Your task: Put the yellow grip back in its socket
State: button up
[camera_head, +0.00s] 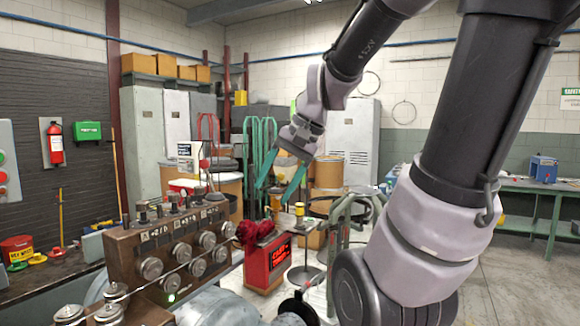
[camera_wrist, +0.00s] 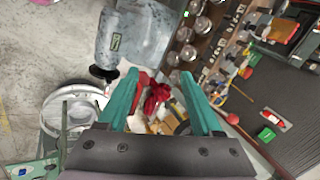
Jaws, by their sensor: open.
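In the wrist view my gripper (camera_wrist: 160,98) is also open, with a gap between the fingers and no object held.
The red box (camera_head: 268,262) has a dark red cloth (camera_head: 254,232) at its left end; the cloth also shows between my fingers in the wrist view (camera_wrist: 155,98). A machine panel with several knobs (camera_head: 175,250) stands left. A green-topped bench (camera_head: 535,188) is far right, with open floor before it.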

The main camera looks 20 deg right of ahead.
jog(key=s+r+n+t, duration=0.1)
jog(key=s+d+r+n+t+h, duration=0.1)
jog(key=r, duration=0.1)
jog(key=s+d+r+n+t+h, duration=0.1)
jog(key=shift+s+r, duration=0.2)
dwell(1.1)
